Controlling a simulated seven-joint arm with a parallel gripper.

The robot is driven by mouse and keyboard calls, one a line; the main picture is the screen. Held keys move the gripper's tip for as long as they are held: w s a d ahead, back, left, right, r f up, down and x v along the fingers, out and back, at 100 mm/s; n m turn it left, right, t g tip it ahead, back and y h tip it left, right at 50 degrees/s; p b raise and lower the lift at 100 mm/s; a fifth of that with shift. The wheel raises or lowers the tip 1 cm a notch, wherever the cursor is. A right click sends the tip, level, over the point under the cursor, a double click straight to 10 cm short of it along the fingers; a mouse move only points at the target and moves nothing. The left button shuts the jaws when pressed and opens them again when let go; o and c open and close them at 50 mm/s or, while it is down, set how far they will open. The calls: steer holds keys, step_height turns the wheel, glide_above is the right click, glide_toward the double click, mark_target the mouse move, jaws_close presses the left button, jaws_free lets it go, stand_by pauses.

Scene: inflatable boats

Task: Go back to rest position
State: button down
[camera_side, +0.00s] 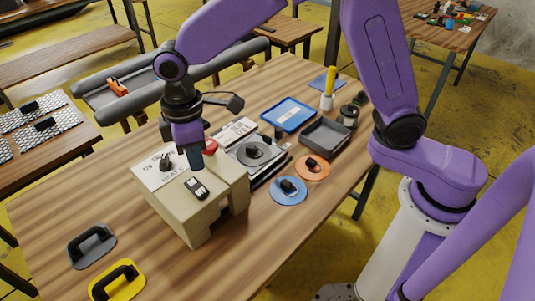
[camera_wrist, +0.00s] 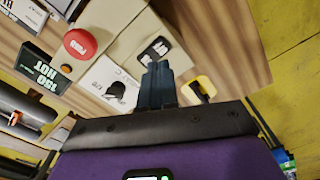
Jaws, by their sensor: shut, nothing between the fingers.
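My gripper (camera_side: 195,158) is shut and empty, pointing down just above the beige heat-press box (camera_side: 168,205) on the wooden table. In the wrist view the closed fingers of my gripper (camera_wrist: 158,84) show in front of the box top. The box carries a black knob (camera_side: 166,161), a small black-and-white switch (camera_side: 196,187) and a red button (camera_side: 210,147). The red button also shows in the wrist view (camera_wrist: 80,43). I cannot tell whether the fingertips touch the box.
A grey handle patch (camera_side: 91,246) and a yellow one (camera_side: 118,282) lie at the front left. Blue (camera_side: 289,191) and orange (camera_side: 312,167) round patches lie right of the box. A blue tray (camera_side: 287,115) and a grey tray (camera_side: 325,138) stand behind. Front middle table is clear.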

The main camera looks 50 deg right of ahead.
steer(key=s+d+r, duration=0.2)
steer(key=s+d, duration=2.1)
steer(key=d, duration=0.1)
steer(key=shift+r+n, duration=0.2)
steer(key=shift+n, duration=0.1)
